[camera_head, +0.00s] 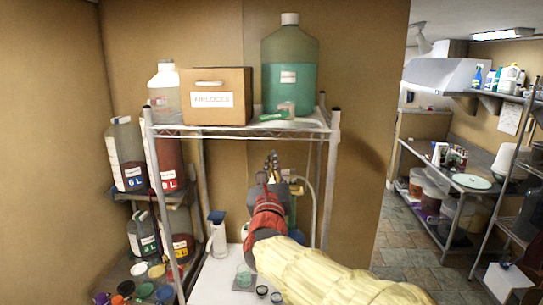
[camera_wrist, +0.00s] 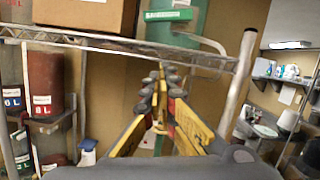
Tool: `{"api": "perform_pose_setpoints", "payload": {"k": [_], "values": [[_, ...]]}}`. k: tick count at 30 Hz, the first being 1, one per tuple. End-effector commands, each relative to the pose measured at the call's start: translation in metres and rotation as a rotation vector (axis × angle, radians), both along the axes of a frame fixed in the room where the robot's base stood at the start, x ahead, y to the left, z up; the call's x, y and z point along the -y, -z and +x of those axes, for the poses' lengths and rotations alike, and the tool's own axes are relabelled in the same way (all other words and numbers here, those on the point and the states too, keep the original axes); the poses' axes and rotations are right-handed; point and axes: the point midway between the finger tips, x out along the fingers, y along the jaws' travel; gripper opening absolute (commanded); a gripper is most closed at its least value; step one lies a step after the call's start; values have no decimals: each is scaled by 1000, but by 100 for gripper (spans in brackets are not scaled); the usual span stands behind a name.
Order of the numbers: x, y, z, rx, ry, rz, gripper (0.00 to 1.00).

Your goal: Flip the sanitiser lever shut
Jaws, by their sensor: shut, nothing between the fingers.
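A large green jug (camera_head: 289,75) with a pale cap stands on the top wire shelf. At its foot is a pale fitting (camera_head: 287,107) with a green piece (camera_head: 272,117) at the shelf's front edge. In the wrist view a green plate with white lettering (camera_wrist: 168,15) hangs there, and a pale hose curves down from it. I cannot make out the lever itself or which way it is turned. My gripper (camera_head: 273,156) is shut and empty, pointing up just below the shelf edge and apart from the fitting. Its fingertips also show in the wrist view (camera_wrist: 162,72).
A labelled cardboard box (camera_head: 217,97) and a clear bottle (camera_head: 163,88) stand left on the top shelf. The wire shelf's front rail (camera_wrist: 120,44) crosses above my fingers. A metal post (camera_wrist: 236,85) stands to the right. Several labelled containers (camera_head: 126,156) fill the left rack.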

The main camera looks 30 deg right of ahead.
Motion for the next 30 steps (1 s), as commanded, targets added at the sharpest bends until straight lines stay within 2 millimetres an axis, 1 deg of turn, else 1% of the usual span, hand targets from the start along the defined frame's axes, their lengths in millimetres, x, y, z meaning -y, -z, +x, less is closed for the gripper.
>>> {"api": "perform_pose_setpoints", "payload": {"k": [3,13,15,19,24,30], "values": [[12,-7,19,-3,3,-1,0],[41,-21,68,-5,1,-3,0],[37,-36,67,-1,-2,-2,0],[34,-50,68,-1,0,-2,0],[32,-57,70,-3,0,-2,0],[32,-58,70,-3,0,-2,0]]}}
